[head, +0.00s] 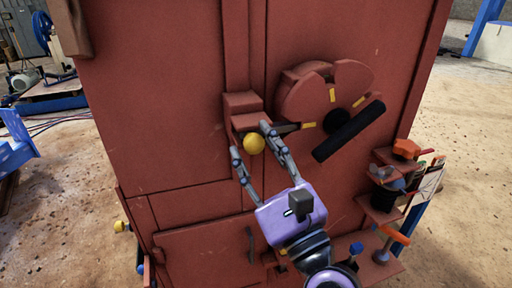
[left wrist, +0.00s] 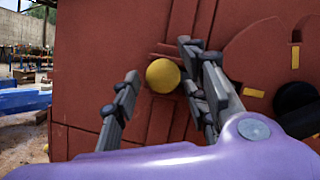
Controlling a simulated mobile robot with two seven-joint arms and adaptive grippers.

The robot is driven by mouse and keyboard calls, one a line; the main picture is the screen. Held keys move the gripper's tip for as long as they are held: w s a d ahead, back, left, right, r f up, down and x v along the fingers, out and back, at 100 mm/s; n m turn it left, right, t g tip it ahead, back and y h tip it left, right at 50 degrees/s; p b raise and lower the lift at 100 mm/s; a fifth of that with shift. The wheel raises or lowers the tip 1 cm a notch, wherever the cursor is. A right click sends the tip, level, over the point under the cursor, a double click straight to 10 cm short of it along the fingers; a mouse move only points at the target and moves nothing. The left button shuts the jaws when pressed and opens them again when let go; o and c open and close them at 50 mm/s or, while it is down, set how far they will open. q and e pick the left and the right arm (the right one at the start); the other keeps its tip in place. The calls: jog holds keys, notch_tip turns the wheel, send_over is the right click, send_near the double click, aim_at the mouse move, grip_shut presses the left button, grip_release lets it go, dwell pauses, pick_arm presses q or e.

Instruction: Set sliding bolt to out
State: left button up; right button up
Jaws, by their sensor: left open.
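The sliding bolt shows as a yellow ball knob (head: 254,144) at a red bracket (head: 243,104) on the crusher's red front. A dark rod (head: 288,128) runs right from the bracket toward a notched red disc (head: 310,95). My left gripper (head: 251,140) is open, with one finger on each side of the knob. In the left wrist view the knob (left wrist: 163,76) sits between the fingertips, nearer the right finger. I cannot tell whether a finger touches it. My right gripper is not in view.
A black handle (head: 348,131) sticks out by the disc, right of the bolt. Small shelves (head: 380,208) with an orange knob (head: 406,148) and other parts stand at the right. A lower hatch (head: 205,254) has a dark handle. Sandy ground lies on both sides.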

pick_arm(q)
jog(key=shift+c, duration=0.6)
grip_shut()
jog(key=shift+a+f, duration=0.1)
jog(key=a, duration=0.2)
jog(key=s+a, duration=0.1)
jog(key=a, duration=0.1)
jog(key=shift+s, duration=0.1)
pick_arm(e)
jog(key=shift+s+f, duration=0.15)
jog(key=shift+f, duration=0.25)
pick_arm(q)
jog(key=shift+f, duration=0.1)
jog(key=shift+c, duration=0.6)
grip_release()
jog(key=shift+o, duration=1.2)
jog(key=shift+s+a, duration=0.1)
jog(key=shift+a, duration=0.05)
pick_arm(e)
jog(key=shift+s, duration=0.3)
